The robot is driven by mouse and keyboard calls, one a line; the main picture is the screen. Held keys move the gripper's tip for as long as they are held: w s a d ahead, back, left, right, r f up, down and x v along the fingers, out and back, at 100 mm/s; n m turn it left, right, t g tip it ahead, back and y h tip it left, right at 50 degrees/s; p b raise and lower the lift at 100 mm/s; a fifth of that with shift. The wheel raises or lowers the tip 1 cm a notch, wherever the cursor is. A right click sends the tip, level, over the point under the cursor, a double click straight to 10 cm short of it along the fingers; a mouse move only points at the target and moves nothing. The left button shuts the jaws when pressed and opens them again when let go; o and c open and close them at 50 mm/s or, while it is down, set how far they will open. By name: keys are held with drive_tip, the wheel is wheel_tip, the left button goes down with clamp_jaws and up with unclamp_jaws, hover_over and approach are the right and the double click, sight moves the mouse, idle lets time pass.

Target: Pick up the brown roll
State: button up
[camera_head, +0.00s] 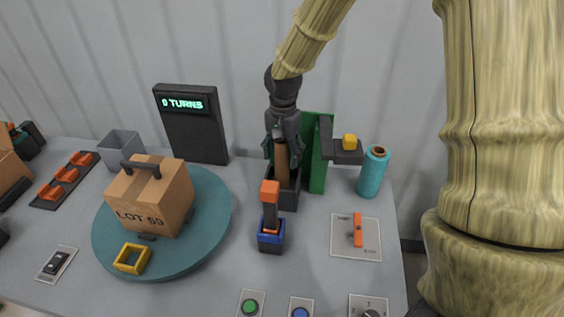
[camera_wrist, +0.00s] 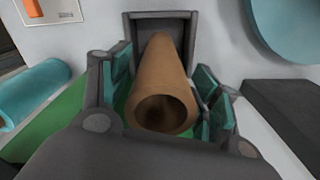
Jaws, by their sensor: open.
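The brown roll (camera_head: 282,162) stands upright in a dark open-topped holder (camera_head: 288,199) near the back of the table. In the wrist view the roll (camera_wrist: 160,75) is seen from its hollow end, with its far end in the grey holder (camera_wrist: 192,32). My gripper (camera_head: 281,150) is above the holder with its fingers around the roll's upper part. In the wrist view my gripper (camera_wrist: 163,95) has one teal-padded finger on each side of the roll, and gaps show between the pads and the roll. The gripper is open.
An orange-topped lever (camera_head: 270,205) stands in front. A turntable (camera_head: 215,215) carrying a box (camera_head: 150,197) is on the left.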

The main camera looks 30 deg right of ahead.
drive_tip(key=shift+s+f, duration=0.2)
drive_tip(key=shift+f, duration=0.1)
drive_tip(key=shift+w+f, duration=0.1)
drive_tip(key=c, duration=1.1)
